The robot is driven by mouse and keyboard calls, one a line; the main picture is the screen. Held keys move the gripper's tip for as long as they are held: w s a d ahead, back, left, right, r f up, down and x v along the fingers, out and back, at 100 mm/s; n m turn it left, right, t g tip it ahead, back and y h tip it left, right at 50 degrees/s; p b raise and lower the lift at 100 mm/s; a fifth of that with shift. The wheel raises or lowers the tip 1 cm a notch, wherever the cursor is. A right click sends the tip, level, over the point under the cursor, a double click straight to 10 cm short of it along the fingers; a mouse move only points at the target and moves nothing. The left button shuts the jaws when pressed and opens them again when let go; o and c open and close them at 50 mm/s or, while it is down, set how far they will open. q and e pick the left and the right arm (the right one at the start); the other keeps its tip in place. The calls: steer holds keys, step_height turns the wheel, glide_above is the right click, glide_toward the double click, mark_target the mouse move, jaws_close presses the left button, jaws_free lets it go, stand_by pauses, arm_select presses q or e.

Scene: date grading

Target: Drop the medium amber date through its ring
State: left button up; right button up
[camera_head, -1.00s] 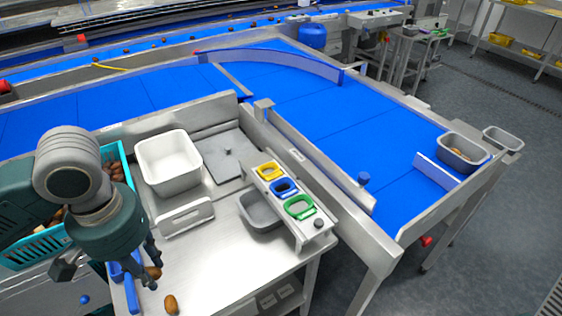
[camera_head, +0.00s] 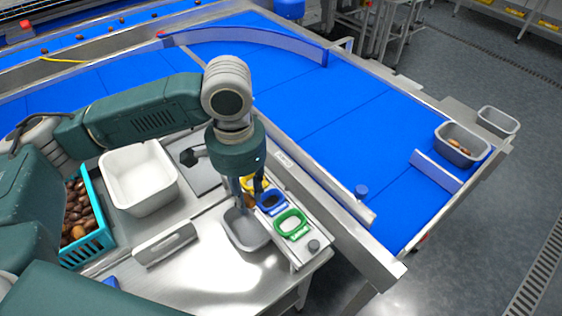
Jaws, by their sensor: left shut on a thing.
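My left gripper (camera_head: 249,203) points down over the ring stand and is shut on a brown date (camera_head: 250,199), mostly hidden between its fingers. The date is near the yellow ring (camera_head: 248,182), left of the blue ring (camera_head: 272,202); I cannot tell its exact height or whether it touches a ring. The yellow ring is partly covered by the fingers. The green ring (camera_head: 291,223) is nearest and clear. My right gripper is not in view.
A grey bin (camera_head: 245,232) sits beside the rings. A white tub (camera_head: 138,178) and a teal crate (camera_head: 98,240) of dates stand to the left. A blue conveyor (camera_head: 340,125) lies behind, with a grey tray (camera_head: 462,144) at its right end.

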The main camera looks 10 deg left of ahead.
arm_select(q)
steer(key=w+d+f+m+p, duration=0.1)
steer(key=w+f+m, duration=0.2)
steer(key=m, duration=0.3)
steer(key=w+f+m+p, duration=0.1)
steer(key=w+f+m, duration=0.2)
steer(key=m, duration=0.4)
steer(key=w+d+f+m+p, duration=0.1)
steer(key=w+f+m, duration=0.2)
steer(key=m, duration=0.3)
steer(key=shift+w+d+f+m+p, duration=0.2)
steer(key=shift+d+m+p, duration=0.1)
steer(key=shift+d+p, duration=0.1)
steer(key=shift+p, duration=0.85)
stand_by(0.8)
steer(key=o, duration=0.8)
